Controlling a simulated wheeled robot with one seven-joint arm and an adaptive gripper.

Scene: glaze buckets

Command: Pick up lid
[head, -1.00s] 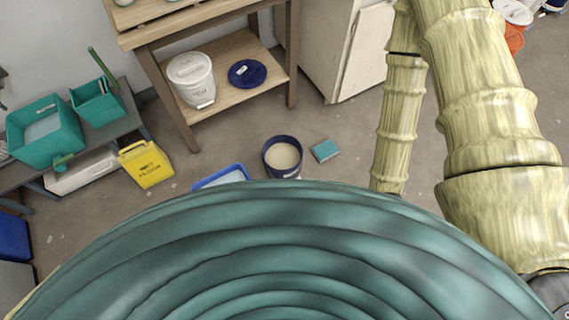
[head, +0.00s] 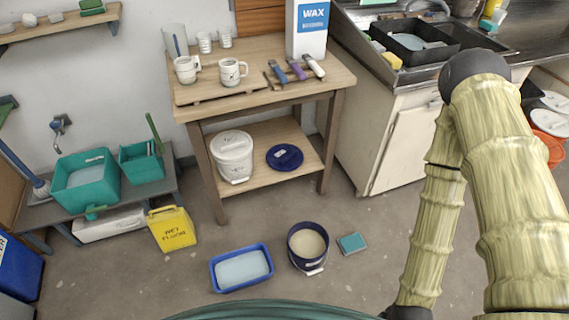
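A round dark blue lid (head: 285,157) lies flat on the lower shelf of the wooden table, with a small pale mark or label on it. To its left on the same shelf stands a white bucket (head: 233,158) with a white lid on it. A dark blue bucket (head: 308,247) stands open on the floor in front of the table, holding cream-coloured glaze. My arm rises at the right of the head view, well apart from the blue lid. My gripper is not visible.
The wooden table (head: 262,95) has its top above the shelf, with mugs, tools and a wax box (head: 307,30). A cabinet (head: 398,150) stands right of the table.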

